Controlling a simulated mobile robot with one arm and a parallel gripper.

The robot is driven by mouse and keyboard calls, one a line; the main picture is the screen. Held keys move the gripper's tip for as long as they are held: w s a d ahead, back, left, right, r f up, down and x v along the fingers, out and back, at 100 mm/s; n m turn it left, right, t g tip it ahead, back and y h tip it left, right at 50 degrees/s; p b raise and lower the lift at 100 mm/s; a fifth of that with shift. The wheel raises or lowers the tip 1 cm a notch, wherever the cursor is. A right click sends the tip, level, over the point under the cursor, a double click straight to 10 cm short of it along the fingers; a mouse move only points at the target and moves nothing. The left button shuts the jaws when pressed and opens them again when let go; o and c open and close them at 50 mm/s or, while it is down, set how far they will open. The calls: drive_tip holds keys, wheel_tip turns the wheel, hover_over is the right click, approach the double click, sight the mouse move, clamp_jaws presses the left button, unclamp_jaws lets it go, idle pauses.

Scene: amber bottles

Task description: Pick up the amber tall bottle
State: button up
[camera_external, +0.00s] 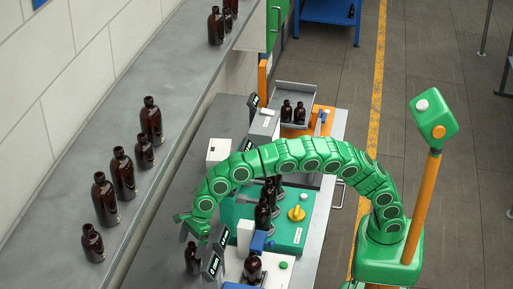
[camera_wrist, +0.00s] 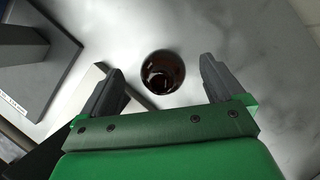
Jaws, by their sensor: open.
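An amber bottle (camera_external: 192,262) stands upright on the grey bench, below my gripper (camera_external: 193,226), in the external view. In the wrist view a dark amber bottle (camera_wrist: 162,72) is seen from straight above as a round shape. It lies between and slightly beyond the fingertips of my gripper (camera_wrist: 160,80), which is open and empty. The fingers do not appear to touch it. Other amber bottles of differing heights stand on the wall ledge, among them a tall one (camera_external: 151,121). I cannot tell for certain how tall the bottle under my gripper is.
A scale display (camera_external: 212,264) stands right beside the bottle, and a dark device (camera_wrist: 38,75) shows at the left in the wrist view. Green equipment (camera_external: 290,232) with bottles on it is to the right. The bench (camera_wrist: 255,40) right of the bottle is clear in the wrist view.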

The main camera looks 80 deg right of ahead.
sight(185, 258)
drive_tip(key=shift+x, duration=1.55)
drive_tip(key=shift+c, duration=0.3)
drive_tip(key=c, duration=1.5)
drive_tip(key=shift+r, duration=0.1)
drive_tip(key=shift+c, duration=0.2)
